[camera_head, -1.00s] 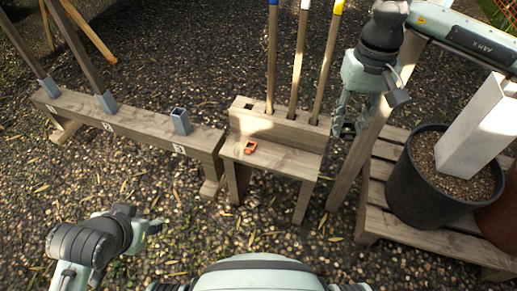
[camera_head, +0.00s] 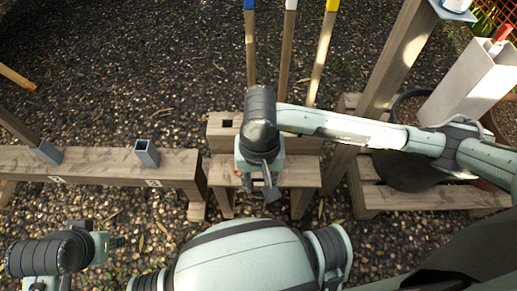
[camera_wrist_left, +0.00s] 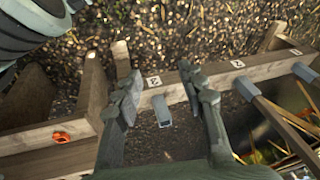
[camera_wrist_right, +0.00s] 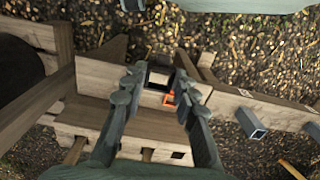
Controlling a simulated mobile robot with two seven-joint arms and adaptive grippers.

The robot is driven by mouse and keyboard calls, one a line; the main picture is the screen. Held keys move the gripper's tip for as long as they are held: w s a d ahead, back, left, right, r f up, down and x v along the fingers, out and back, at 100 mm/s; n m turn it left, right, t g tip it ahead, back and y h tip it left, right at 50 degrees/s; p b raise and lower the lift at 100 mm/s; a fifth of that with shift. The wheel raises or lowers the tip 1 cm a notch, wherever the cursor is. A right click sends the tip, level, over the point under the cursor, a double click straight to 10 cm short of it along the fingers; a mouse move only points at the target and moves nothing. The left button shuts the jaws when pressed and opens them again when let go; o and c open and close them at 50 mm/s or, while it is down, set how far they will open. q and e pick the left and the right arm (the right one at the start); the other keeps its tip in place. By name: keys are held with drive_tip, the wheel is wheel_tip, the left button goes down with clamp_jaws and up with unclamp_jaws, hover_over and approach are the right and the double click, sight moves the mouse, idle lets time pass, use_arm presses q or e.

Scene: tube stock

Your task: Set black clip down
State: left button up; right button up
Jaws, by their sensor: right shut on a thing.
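The black clip (camera_wrist_right: 161,69) shows small and dark between my right fingertips in the right wrist view. My right gripper (camera_wrist_right: 158,80) is shut on it, above the small wooden bench (camera_wrist_right: 140,122). The fingers and arm hide the clip in the head view, where my right gripper (camera_head: 266,188) is over the bench's front part (camera_head: 302,172).
Poles with blue, white and yellow (camera_head: 331,6) tops stand in the bench's back block. A long beam with grey sockets (camera_head: 147,153) is to the left. A slatted stand with a black pot (camera_head: 405,172) and a white square tube (camera_head: 470,85) is to the right.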

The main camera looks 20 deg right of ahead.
drive_tip(key=w+d+f, duration=0.1)
drive_tip(key=w+f, duration=0.1)
drive_tip(key=w, duration=0.1)
drive_tip(key=w+d+f, duration=0.1)
drive_tip(key=w+f, duration=0.2)
drive_tip(key=w+d+f, duration=0.2)
drive_tip(key=w, duration=0.1)
drive_tip(key=shift+w+d+f, duration=0.1)
drive_tip(key=shift+w+f, duration=0.05)
drive_tip(key=shift+w, duration=0.2)
wheel_tip(320, 180, down, 4)
drive_tip(key=shift+r, duration=0.15)
drive_tip(key=shift+w+f, duration=0.1)
drive_tip(key=shift+f, duration=0.1)
use_arm(q)
drive_tip(key=shift+w+r, duration=0.15)
drive_tip(key=shift+r, duration=0.35)
drive_tip(key=shift+w+d+t+b, duration=0.3)
drive_tip(key=shift+w+b, duration=0.05)
drive_tip(key=shift+w, duration=0.1)
use_arm(e)
drive_tip(key=shift+f, duration=0.1)
